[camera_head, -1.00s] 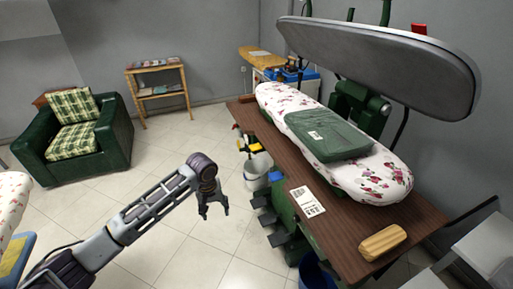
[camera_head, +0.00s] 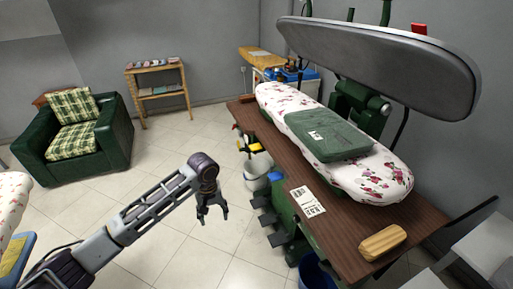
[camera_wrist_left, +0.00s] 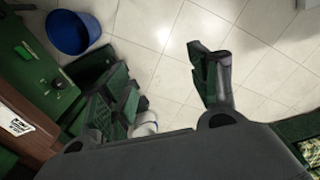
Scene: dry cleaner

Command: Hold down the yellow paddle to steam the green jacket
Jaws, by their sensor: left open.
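The green jacket (camera_head: 328,136) lies folded on the floral-covered press board (camera_head: 385,180), under the raised grey press head (camera_head: 380,62). A small yellow part, probably the yellow paddle (camera_head: 252,147), sticks out at the left edge of the brown table. My left gripper (camera_head: 212,218) hangs open and empty over the floor, left of the table, below and apart from the yellow part. Its open fingers also show in the left wrist view (camera_wrist_left: 165,85); the yellow part is not visible there. My right gripper is not in view.
The brown table (camera_head: 375,235) carries a paper tag (camera_head: 307,201) and a wooden brush (camera_head: 382,242). Dark pedals (camera_head: 278,238) and a blue bucket (camera_wrist_left: 73,32) stand by its base. A white bucket (camera_head: 257,172) hangs beside it.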

